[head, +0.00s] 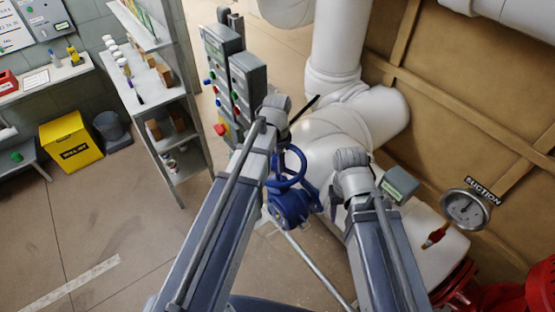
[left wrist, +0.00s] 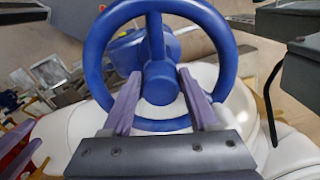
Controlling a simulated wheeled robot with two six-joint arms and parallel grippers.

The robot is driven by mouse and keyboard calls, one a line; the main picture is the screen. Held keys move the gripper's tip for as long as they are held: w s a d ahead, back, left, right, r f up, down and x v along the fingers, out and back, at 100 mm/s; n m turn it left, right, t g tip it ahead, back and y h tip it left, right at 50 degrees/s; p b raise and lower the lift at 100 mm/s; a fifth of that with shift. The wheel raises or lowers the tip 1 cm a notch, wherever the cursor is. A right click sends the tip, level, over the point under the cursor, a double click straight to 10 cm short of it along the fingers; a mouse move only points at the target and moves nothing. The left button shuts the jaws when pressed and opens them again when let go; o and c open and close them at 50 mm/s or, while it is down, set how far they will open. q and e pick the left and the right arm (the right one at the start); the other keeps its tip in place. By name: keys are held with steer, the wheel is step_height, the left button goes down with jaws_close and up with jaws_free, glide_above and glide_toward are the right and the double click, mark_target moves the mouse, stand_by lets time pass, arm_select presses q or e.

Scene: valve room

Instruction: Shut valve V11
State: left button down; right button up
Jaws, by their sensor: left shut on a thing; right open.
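A blue handwheel (head: 303,165) sits on a blue valve body (head: 292,207) beside the white pipework in the head view. No V11 tag is readable on it. In the left wrist view the wheel (left wrist: 95,45) fills the upper middle, with its hub and a spoke showing. My right gripper (head: 334,203) is open and empty, to the right of the valve and apart from the wheel.
A grey control box (head: 248,85) with buttons stands behind the left arm. White pipes (head: 338,50) rise behind the valve. A suction gauge (head: 466,208) and red fittings (head: 510,298) are at the right. Shelves (head: 160,100) and a yellow bin (head: 70,142) stand left; floor there is clear.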

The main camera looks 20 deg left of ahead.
arm_select(q)
steer(key=m, duration=0.5)
steer(key=shift+w+d, duration=0.15)
steer(key=shift+d, duration=0.1)
steer(key=shift+m, duration=1.2)
steer(key=shift+m, duration=0.5)
steer(key=c, duration=0.6)
jaws_free()
steer(key=shift+s+f, duration=0.1)
steer(key=shift+s, duration=0.1)
steer(key=o, duration=0.4)
steer(key=shift+w+d, duration=0.1)
steer(key=shift+c, duration=0.2)
